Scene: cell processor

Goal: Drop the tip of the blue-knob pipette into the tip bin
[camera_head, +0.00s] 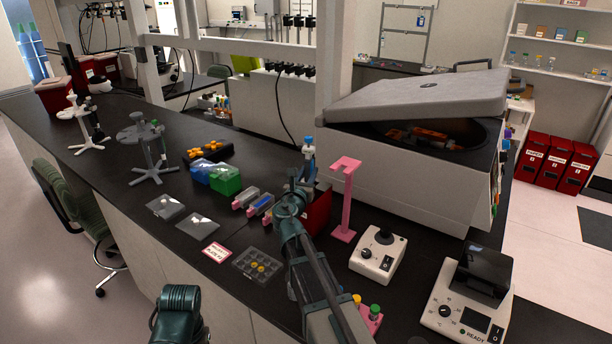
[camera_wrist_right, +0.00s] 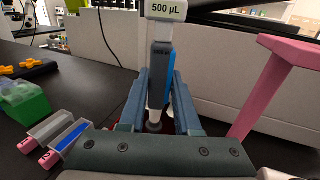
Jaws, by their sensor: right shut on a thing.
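The blue-knob pipette (camera_head: 308,146) stands upright in my right gripper (camera_head: 302,186). In the right wrist view the pipette (camera_wrist_right: 160,65) shows a "500 µL" label and a blue strip, with both fingers of the right gripper (camera_wrist_right: 156,100) closed around its body. Its lower end and tip are hidden behind the gripper. A red box (camera_head: 320,212), which looks like the tip bin, stands on the bench right behind and below the right gripper, mostly covered by the arm. I cannot tell whether the tip is over its opening. My left gripper is out of view; only a dark link of mine shows at the bottom.
A pink stand (camera_head: 346,200) rises close to the right of the gripper. A vortex-like device (camera_head: 378,256) and a centrifuge (camera_head: 410,175) with raised lid stand to the right. Green box (camera_head: 225,181), small trays and a clear well plate (camera_head: 258,266) lie left.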

